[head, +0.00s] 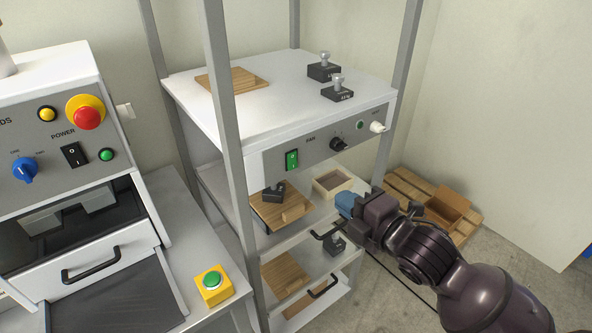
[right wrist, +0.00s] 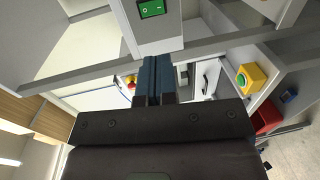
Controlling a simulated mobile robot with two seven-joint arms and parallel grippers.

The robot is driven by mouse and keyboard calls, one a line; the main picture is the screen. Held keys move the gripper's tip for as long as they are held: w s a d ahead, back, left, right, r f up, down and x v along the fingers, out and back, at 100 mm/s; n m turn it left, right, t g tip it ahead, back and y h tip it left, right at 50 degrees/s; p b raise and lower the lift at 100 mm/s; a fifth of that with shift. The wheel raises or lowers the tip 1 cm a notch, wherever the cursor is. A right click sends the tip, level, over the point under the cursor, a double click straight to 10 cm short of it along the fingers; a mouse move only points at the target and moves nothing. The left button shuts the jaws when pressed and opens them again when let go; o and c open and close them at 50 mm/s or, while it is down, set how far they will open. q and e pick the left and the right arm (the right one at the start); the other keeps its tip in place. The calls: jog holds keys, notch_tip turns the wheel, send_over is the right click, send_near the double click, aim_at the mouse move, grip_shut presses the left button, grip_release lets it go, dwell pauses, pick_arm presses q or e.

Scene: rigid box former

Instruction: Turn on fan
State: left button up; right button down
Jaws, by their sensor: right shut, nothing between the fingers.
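The fan panel (head: 313,146) is a grey strip on the front edge of the white-topped rack unit. It carries a green rocker switch (head: 292,160), a black knob (head: 337,144) and a small green light (head: 360,125). The switch also shows at the top of the right wrist view (right wrist: 152,8). My right gripper (head: 345,203) is shut and empty, below and to the right of the switch and apart from it. Its blue fingers (right wrist: 157,75) point toward the panel in the right wrist view. My left gripper is not in view.
A grey rack post (head: 228,100) stands left of the switch. Shelves below hold wooden boards (head: 285,272). Two black weights (head: 338,90) stand on the white top. A machine with a red emergency button (head: 88,118) and a yellow button box (head: 213,287) are at left.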

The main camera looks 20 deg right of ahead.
pick_arm(q)
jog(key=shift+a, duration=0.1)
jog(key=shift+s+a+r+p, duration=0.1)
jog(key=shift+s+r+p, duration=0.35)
jog(key=shift+p, duration=0.6)
pick_arm(e)
send_near(294, 165)
jog(key=x, duration=0.7)
jog(key=shift+w+a+f, duration=0.15)
jog(key=shift+w+f, duration=0.05)
jog(key=shift+w, duration=0.05)
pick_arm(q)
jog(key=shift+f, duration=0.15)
pick_arm(e)
jog(key=t+b, duration=0.1)
jog(key=b, duration=0.1)
jog(key=shift+w+f+b, duration=0.2)
jog(key=shift+b, duration=0.2)
jog(key=shift+r+t+y, duration=0.25)
jog(key=shift+t+y, duration=0.05)
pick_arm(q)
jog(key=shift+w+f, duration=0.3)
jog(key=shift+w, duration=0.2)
